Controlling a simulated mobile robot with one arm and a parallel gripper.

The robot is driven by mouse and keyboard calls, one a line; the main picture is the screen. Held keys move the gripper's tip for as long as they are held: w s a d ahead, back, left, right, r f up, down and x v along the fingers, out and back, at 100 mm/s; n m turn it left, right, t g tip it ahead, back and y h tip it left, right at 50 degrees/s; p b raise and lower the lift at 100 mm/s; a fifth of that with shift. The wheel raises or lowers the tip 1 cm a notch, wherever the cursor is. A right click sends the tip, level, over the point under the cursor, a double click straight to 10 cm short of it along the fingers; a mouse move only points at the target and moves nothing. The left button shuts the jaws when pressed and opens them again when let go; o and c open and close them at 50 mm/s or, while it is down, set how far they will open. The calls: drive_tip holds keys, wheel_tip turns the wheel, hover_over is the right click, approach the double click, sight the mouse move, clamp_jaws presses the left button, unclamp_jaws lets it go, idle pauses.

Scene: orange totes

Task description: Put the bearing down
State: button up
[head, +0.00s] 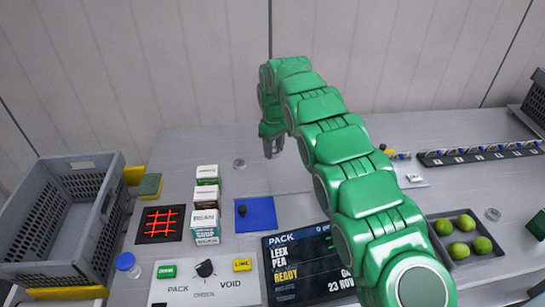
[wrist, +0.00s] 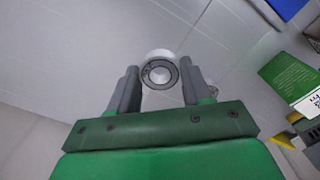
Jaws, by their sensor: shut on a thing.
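The bearing (wrist: 161,73) is a grey metal ring with a dark inner band and a hole through it. In the wrist view it sits between the tips of my gripper (wrist: 158,80), which is shut on it. In the head view my gripper (head: 273,147) points down above the back middle of the grey table (head: 300,188). I cannot make out the bearing there, and the gap between it and the table is hard to judge.
Several small cartons (head: 206,197) stand left of my gripper, near a blue mat (head: 262,212) with a dark knob-like object. A small round clear item (head: 239,163) lies close by. A screen (head: 305,265), control panel (head: 206,285) and tray of green fruit (head: 463,240) are in front.

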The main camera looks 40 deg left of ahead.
sight(272, 164)
drive_tip(key=shift+w+a+f, duration=0.4)
drive_tip(key=shift+a+f, duration=0.05)
drive_tip(key=shift+f, duration=0.15)
drive_tip(key=shift+w+a+f, duration=0.4)
drive_tip(key=shift+a+f, duration=0.05)
drive_tip(key=shift+f, duration=0.15)
drive_tip(key=shift+f, duration=0.15)
drive_tip(key=shift+w+a+f, duration=0.15)
drive_tip(key=shift+w+f, duration=0.05)
drive_tip(key=shift+f, duration=1.6)
drive_tip(key=o, duration=1.1)
drive_tip(key=shift+f, duration=0.1)
